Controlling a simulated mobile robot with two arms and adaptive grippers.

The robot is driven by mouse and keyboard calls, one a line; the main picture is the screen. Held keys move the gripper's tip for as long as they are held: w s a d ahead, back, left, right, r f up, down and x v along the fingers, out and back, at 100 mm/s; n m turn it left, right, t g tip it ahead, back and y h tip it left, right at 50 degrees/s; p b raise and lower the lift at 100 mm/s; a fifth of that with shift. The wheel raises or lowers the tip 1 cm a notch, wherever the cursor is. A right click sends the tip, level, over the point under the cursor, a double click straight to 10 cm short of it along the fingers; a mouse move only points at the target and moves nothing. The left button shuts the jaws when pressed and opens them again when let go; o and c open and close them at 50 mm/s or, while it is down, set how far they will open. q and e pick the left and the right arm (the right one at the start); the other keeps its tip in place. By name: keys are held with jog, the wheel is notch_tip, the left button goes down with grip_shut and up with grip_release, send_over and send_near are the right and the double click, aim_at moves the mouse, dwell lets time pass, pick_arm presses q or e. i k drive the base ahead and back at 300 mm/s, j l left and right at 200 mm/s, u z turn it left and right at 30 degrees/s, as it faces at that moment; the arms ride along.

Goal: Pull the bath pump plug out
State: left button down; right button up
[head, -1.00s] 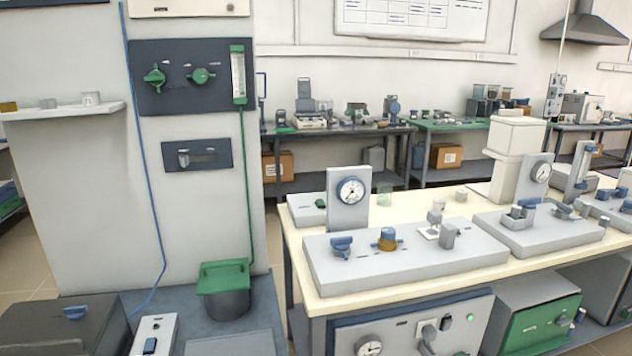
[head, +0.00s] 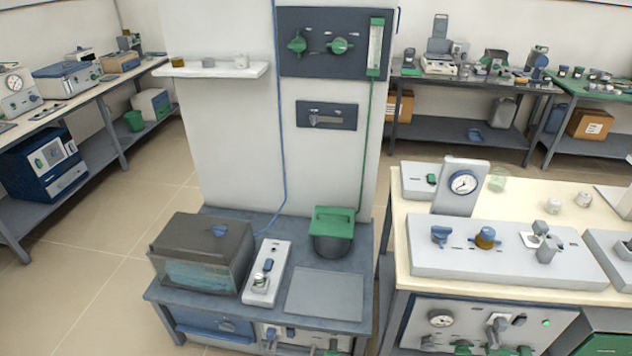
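A dark box-shaped bath (head: 205,250) with a blue knob on its lid (head: 219,231) stands at the left of a low grey bench, with bluish contents showing through its front. Beside it on the right lies a narrow white panel (head: 257,296). The panel bears a blue switch-like part (head: 269,264) and a pale plug-like piece (head: 260,280) that appears seated in it. I cannot tell for sure that this piece is the bath pump plug. Neither of my grippers is in view.
A dark pot with a green lid (head: 333,226) and a flat grey plate (head: 326,294) occupy the bench's right part. A column with a blue hose (head: 283,150) rises behind. An instrument table (head: 398,232) stands right; floor (head: 95,260) is clear at left.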

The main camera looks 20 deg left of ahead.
aim_at(271, 333)
jog(key=u, duration=1.1)
